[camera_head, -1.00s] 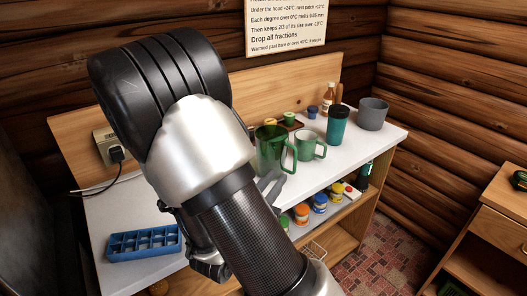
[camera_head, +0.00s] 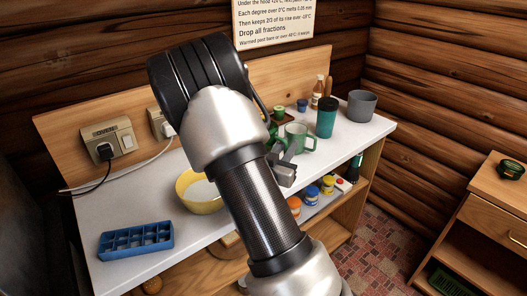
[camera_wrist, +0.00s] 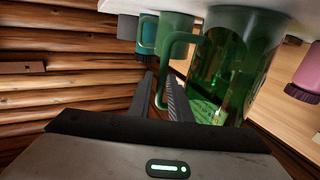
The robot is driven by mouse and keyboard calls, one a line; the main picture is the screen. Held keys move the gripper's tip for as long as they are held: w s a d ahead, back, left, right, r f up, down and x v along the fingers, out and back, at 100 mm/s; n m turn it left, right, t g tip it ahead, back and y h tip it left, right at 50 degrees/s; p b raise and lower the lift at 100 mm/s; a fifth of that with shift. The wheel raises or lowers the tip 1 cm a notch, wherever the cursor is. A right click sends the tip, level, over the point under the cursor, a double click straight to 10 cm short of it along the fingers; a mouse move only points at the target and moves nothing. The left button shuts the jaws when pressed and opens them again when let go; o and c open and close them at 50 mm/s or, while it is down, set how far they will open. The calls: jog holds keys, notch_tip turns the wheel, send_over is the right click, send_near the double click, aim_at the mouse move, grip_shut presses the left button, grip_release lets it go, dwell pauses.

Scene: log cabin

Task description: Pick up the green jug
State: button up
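The green jug (camera_wrist: 232,65) is see-through, with a loop handle, and fills the upper right of the wrist view, where the picture is upside down. In the head view my arm hides nearly all of it. My gripper (camera_wrist: 163,88) has its two dark fingers apart, one on each side of the jug's handle (camera_wrist: 161,92); I cannot tell whether they touch it. In the head view, my gripper (camera_head: 284,172) shows partly at the bench's front edge, beside my arm.
A paler green mug (camera_head: 298,138) stands close to the right of the jug, with a teal tumbler (camera_head: 326,118) and grey cup (camera_head: 362,106) beyond. A yellow bowl (camera_head: 187,192) and blue tray (camera_head: 136,240) are on the left of the white worktop (camera_head: 115,205). Small jars sit behind.

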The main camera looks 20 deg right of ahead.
jog(key=shift+x, duration=1.3)
grip_shut()
dwell(0.4)
